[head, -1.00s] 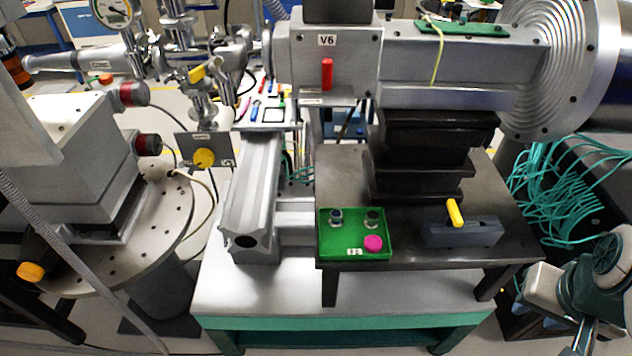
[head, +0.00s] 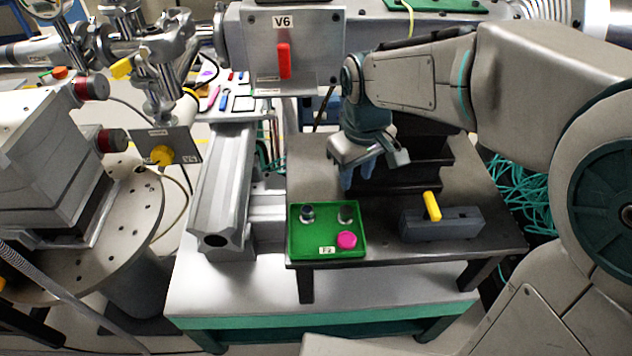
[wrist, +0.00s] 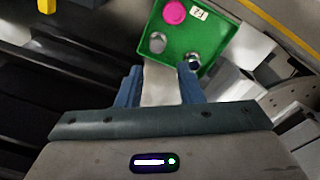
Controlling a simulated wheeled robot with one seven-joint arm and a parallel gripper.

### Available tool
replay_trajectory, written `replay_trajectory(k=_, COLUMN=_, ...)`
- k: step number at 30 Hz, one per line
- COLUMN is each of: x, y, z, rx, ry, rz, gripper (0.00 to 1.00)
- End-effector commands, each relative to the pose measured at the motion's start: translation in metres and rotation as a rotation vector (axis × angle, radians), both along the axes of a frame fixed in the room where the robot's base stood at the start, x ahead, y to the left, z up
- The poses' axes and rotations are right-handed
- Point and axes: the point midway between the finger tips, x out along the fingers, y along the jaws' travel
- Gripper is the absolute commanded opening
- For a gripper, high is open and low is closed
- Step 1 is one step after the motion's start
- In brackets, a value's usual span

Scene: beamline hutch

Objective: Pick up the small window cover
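A green tray (head: 327,254) sits at the front left of the dark table. In it are a pink round cap (head: 347,240) at the front right and two small round metallic pieces, one at the back left (head: 307,214) and one at the back right (head: 345,214). I cannot tell for sure which is the small window cover; the pink cap looks most like a cover. My gripper (head: 358,180) hangs behind and above the tray, fingers down.
A dark block with a yellow handle (head: 432,207) stands right of the tray. Black stepped supports (head: 425,178) rise behind it. The V6 box with a red handle (head: 284,62) stands behind, and a grey rail (head: 224,190) runs left of the table (head: 400,252).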

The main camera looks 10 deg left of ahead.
Motion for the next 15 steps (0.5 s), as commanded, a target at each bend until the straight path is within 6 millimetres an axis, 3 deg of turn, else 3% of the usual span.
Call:
replay_trajectory(k=1, x=0.006, y=0.023, z=-0.01, rx=-0.008, ry=0.019, rz=0.073, gripper=0.34)
replay_trajectory(k=6, x=0.016, y=0.074, z=-0.029, rx=-0.022, ry=0.057, rz=0.246, gripper=0.34)
replay_trajectory(k=10, x=0.018, y=0.094, z=-0.038, rx=-0.027, ry=0.072, rz=0.311, gripper=0.34)
replay_trajectory(k=15, x=0.018, y=0.099, z=-0.058, rx=-0.03, ry=0.079, rz=0.33, gripper=0.34)
